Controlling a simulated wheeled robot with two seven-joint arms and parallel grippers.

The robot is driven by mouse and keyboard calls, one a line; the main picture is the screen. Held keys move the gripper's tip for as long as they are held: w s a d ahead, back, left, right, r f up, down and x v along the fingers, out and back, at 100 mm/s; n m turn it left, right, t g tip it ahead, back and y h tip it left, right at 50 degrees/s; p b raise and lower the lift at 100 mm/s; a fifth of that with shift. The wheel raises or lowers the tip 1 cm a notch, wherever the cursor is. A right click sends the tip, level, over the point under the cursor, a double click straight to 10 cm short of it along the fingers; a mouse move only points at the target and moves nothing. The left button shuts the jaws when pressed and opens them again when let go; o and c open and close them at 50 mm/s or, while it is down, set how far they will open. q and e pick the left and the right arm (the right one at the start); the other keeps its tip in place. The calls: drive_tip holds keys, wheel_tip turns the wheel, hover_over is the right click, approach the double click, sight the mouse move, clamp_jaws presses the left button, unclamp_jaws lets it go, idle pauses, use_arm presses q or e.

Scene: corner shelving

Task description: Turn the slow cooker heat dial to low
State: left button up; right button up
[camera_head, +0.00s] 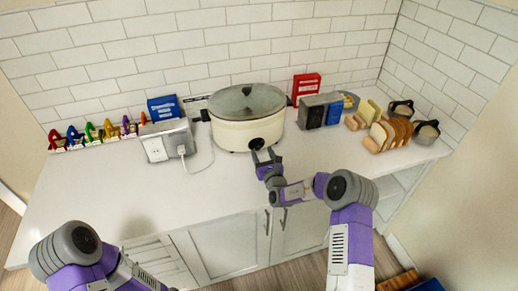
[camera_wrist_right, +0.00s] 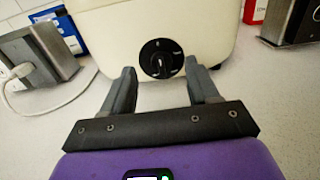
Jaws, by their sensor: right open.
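The slow cooker (camera_head: 240,128) is a cream pot with a glass lid, standing at the back middle of the white counter. Its black heat dial (camera_head: 257,144) is low on the front; in the right wrist view the dial (camera_wrist_right: 161,58) shows a raised grip and white marks too small to read. My right gripper (camera_head: 266,156) is open just in front of the dial. In the right wrist view its fingers (camera_wrist_right: 160,85) stand either side of the dial, apart from it. My left arm shows at the lower left; its gripper is out of the frame.
A metal outlet box (camera_head: 168,141) with a plugged-in white cord stands left of the cooker. Colored items (camera_head: 90,133) line the wall at left. A toaster (camera_head: 318,110), bread slices (camera_head: 390,133) and dark pots (camera_head: 427,131) stand at right. The front left counter (camera_head: 100,195) is clear.

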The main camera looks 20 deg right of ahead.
sight(258, 146)
drive_tip(key=shift+w+a+f, duration=0.1)
drive_tip(key=shift+w+a, duration=0.05)
drive_tip(key=shift+w, duration=2.15)
drive_tip(key=shift+c, duration=0.2)
drive_tip(key=c, duration=1)
